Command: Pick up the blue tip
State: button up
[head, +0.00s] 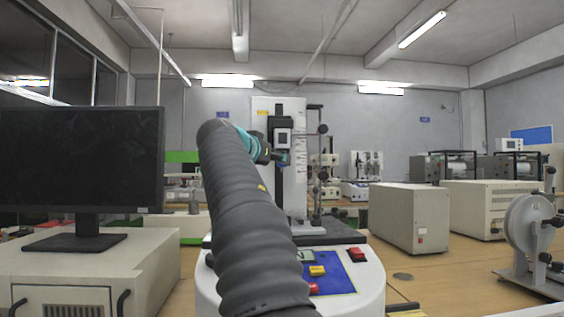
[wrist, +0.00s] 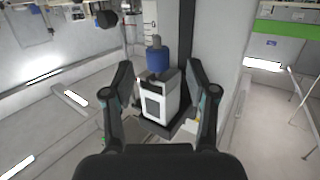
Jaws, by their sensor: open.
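The blue tip (wrist: 158,62) is a short blue cylinder with a narrower grey end, attached to a white block with a dark window (wrist: 158,103) in the wrist view, which looks upside down. My gripper (wrist: 159,72) is open, with one finger on each side of the tip and block in that picture. Visible gaps separate the fingers from them, and the depth between is hard to judge. In the head view the blue tip (head: 282,159) hangs below the white block on the tall test stand (head: 263,107). My arm hides most of the gripper there.
The stand's base carries a blue panel with red and yellow buttons (head: 318,270). A black monitor (head: 80,155) is at left. Beige boxes (head: 408,217) and a wheel-shaped device (head: 528,225) stand on the wooden table at right. The stand's dark column (wrist: 186,60) rises close behind the tip.

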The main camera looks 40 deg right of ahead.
aim_at(282, 167)
jog(key=x, duration=0.4)
jog(key=shift+d+f+p, duration=0.2)
jog(key=shift+d+p, duration=0.1)
jog(key=shift+p, duration=0.05)
jog(key=shift+c, duration=0.3)
grip_shut()
jog(key=shift+r, duration=0.1)
jog(key=s+a+b, duration=0.2)
jog(key=s+a, duration=0.2)
jog(key=s, duration=0.3)
jog(key=s+a+b, duration=0.3)
jog(key=s+a, duration=0.2)
jog(key=s, duration=0.3)
jog(key=shift+s+a, duration=0.25)
jog(key=shift+a, duration=0.05)
